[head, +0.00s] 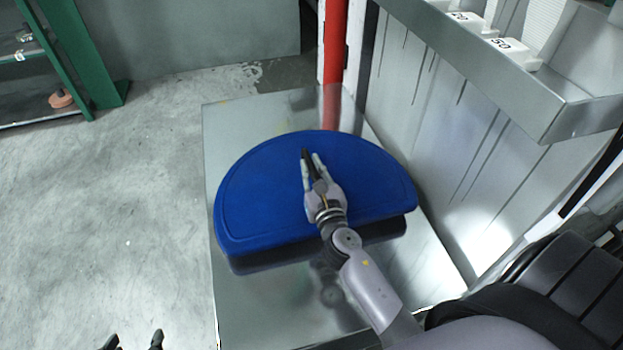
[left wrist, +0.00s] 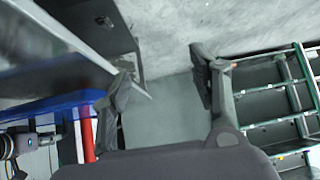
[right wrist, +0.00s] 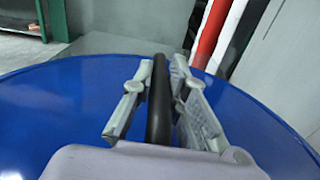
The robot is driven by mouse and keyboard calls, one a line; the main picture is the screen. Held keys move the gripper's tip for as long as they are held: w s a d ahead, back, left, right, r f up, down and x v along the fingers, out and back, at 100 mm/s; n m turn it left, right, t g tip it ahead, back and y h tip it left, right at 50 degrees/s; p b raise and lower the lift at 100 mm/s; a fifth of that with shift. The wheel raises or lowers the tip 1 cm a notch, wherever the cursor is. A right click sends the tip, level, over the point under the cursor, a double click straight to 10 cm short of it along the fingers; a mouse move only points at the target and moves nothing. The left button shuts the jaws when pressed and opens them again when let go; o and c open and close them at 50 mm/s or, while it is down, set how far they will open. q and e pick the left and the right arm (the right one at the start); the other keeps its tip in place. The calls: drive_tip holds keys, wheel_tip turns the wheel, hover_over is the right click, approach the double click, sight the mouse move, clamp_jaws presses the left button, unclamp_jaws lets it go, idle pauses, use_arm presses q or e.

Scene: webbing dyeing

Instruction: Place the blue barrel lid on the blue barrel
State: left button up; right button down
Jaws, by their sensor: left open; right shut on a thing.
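The blue barrel lid (head: 265,190) is a wide half-round blue plate with a raised rim and a dark handle. In the head view it is over a shiny metal table, flat side toward me; I cannot tell whether it touches the table. My right gripper (head: 312,165) is shut on the lid's black handle (right wrist: 158,105), with a finger on each side. The lid also shows at the left of the left wrist view (left wrist: 60,106). My left gripper (head: 133,341) is open and empty, low at the left over the floor. I see no blue barrel.
The metal table (head: 270,310) is bare around the lid. A red pipe (head: 335,45) stands behind it. A metal ledge with white numbered blocks (head: 512,50) runs along the right. A green shelf (head: 95,70) stands at the back left. The floor at the left is clear.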

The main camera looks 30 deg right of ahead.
drive_tip(key=shift+f+b, duration=0.8)
drive_tip(key=shift+f, duration=0.1)
drive_tip(key=shift+f+b, duration=0.6)
drive_tip(key=shift+f, duration=0.05)
use_arm(q)
drive_tip(key=w+d+r+t+h, duration=0.2)
drive_tip(key=w+r+t, duration=0.5)
drive_tip(key=r, duration=0.4)
drive_tip(key=shift+w+d+t, duration=0.15)
drive_tip(key=shift+d+t, duration=0.25)
drive_tip(key=shift+d, duration=0.4)
use_arm(e)
drive_tip(key=c, duration=2)
unclamp_jaws()
drive_tip(key=shift+f, duration=0.2)
drive_tip(key=shift+c, duration=0.2)
drive_tip(key=o, duration=0.5)
drive_tip(key=shift+c, duration=0.2)
